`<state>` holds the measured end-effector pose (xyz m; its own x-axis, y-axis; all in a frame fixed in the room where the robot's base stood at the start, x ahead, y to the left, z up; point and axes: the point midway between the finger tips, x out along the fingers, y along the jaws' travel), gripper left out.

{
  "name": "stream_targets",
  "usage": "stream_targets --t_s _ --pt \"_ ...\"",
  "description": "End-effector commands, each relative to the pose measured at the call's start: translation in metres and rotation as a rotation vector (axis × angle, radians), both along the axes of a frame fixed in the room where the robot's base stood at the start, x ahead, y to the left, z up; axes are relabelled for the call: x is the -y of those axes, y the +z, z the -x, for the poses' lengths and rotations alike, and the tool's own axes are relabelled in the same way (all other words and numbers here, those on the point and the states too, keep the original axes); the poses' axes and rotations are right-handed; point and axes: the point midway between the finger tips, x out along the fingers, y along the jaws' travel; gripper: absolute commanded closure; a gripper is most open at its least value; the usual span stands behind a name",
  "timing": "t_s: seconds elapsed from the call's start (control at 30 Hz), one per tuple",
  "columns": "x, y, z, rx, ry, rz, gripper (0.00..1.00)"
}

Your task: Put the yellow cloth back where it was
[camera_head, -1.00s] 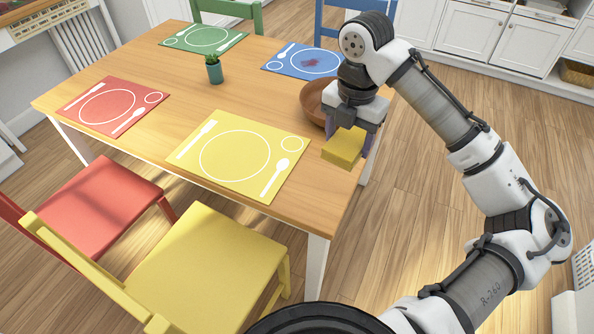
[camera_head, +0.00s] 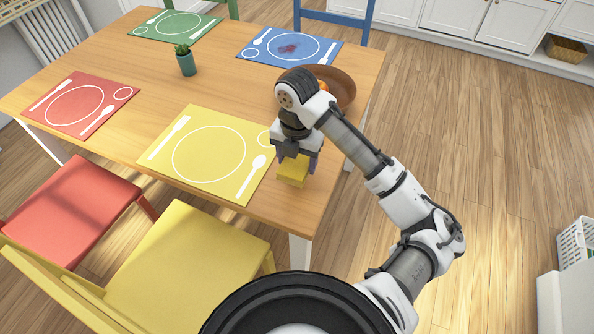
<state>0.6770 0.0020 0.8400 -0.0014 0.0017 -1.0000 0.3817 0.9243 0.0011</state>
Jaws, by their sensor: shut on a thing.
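The yellow cloth (camera_head: 292,172) is a small folded yellow block in my gripper (camera_head: 295,163). My gripper points down and is shut on it near the right edge of the wooden table (camera_head: 335,130). The cloth shows just right of the yellow placemat (camera_head: 208,150). I cannot tell whether its underside touches the table.
A brown bowl (camera_head: 340,85) with an orange fruit stands behind my arm. A potted plant (camera_head: 185,62) stands mid-table. Red (camera_head: 78,102), green (camera_head: 172,27) and blue (camera_head: 290,48) placemats lie around; the blue one has a dark red stain. A yellow chair (camera_head: 190,265) stands in front.

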Motion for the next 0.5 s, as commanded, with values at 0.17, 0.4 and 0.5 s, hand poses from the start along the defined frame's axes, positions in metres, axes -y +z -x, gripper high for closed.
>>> stream_targets --t_s 0.17,0.4,0.5 --pt "0.001 -0.014 -0.001 0.001 -0.002 0.001 0.59" --pt "0.002 -0.042 0.0 -0.003 -0.004 0.001 0.59" --pt "0.001 -0.051 0.0 0.001 -0.001 0.001 0.59"
